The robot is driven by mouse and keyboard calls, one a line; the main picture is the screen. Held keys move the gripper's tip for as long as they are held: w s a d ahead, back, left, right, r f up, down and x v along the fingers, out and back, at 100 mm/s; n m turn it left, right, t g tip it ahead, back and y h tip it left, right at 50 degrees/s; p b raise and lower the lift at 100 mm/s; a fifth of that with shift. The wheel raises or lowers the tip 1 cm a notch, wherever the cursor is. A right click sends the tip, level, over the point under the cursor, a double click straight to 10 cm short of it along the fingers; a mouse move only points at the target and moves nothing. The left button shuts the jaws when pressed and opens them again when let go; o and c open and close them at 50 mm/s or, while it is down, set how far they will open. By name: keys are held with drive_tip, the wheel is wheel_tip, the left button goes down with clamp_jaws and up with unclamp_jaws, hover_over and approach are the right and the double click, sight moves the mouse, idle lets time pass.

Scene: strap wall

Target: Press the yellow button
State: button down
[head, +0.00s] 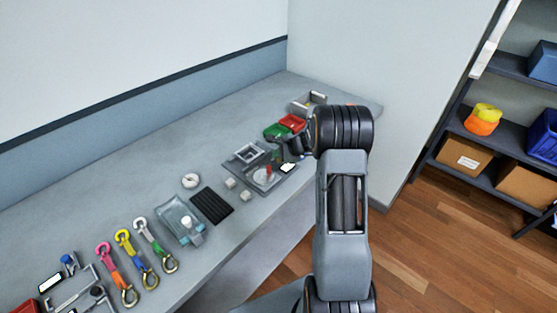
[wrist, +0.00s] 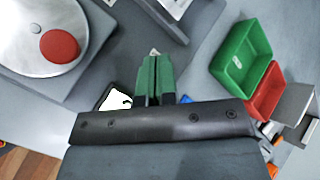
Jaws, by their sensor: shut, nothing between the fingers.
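I cannot make out a yellow button in either view. A grey panel (head: 246,168) lies on the bench left of my gripper, with a square frame and a round metal plate (head: 263,176) on it. In the wrist view, the metal plate (wrist: 30,35) carries a red round piece (wrist: 60,46). My gripper (wrist: 154,58) shows green fingers side by side, closed with nothing between them. In the head view my gripper (head: 290,146) is over the bench, between the panel and the bins, its fingertips partly hidden. I cannot tell its height above the bench.
A green bin (wrist: 241,57) and a red bin (wrist: 266,92) stand right of my fingers. A grey box (head: 307,103) is behind them. A white-faced item (wrist: 116,100) lies near the gripper. Left along the bench are a black ribbed mat (head: 211,206), a clear tray and hooked straps.

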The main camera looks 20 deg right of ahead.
sight(278, 160)
drive_tip(key=shift+f, duration=0.25)
drive_tip(key=shift+r, duration=0.2)
idle(0.5)
drive_tip(key=shift+r, duration=0.65)
drive_tip(key=shift+r+p, duration=0.15)
drive_tip(key=shift+p, duration=0.15)
drive_tip(key=shift+r+p, duration=1.55)
drive_tip(key=shift+r, duration=0.85)
